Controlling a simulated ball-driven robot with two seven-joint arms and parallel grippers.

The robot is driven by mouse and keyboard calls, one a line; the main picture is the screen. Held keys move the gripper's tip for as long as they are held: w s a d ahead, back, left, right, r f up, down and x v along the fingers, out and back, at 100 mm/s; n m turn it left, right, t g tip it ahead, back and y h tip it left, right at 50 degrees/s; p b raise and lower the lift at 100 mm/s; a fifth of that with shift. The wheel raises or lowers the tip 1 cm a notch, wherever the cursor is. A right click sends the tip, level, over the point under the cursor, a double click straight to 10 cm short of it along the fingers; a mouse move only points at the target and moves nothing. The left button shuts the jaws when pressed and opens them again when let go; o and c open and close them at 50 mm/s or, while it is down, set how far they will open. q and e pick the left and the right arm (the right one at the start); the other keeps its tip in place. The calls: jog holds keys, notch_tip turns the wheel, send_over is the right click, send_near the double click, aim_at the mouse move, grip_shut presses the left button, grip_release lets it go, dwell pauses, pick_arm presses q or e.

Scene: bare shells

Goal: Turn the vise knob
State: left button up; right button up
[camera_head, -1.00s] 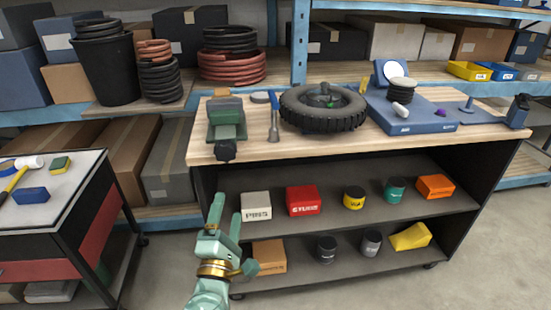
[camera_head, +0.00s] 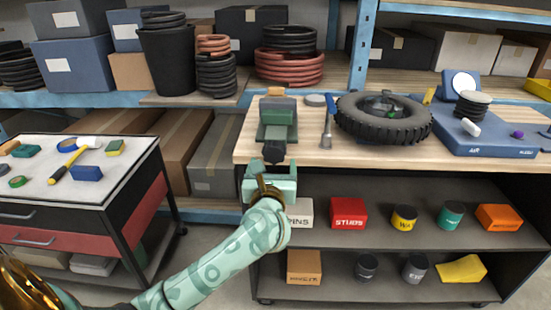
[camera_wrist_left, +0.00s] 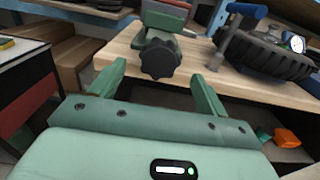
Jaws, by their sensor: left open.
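The green vise (camera_head: 277,118) sits at the left front of the wooden workbench. Its dark round knob (camera_head: 274,152) faces the front edge; in the left wrist view the lobed black knob (camera_wrist_left: 160,59) shows clearly. My left gripper (camera_head: 270,172) is just in front of and below the knob in the head view. In the left wrist view its two fingers (camera_wrist_left: 162,88) are open, one to each side of the knob and short of it. It holds nothing. My right gripper is not in view.
Shelves below hold boxes, including a red one (camera_head: 348,213). A tool cart (camera_head: 130,185) stands at the left.

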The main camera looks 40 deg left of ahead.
aim_at(274, 154)
pick_arm(q)
jog(key=b+x, duration=0.1)
jog(key=x, duration=0.4)
jog(key=shift+w+a, duration=0.1)
jog(key=shift+w, duration=0.05)
jog(key=shift+c, duration=0.4)
jog(key=c, duration=0.9)
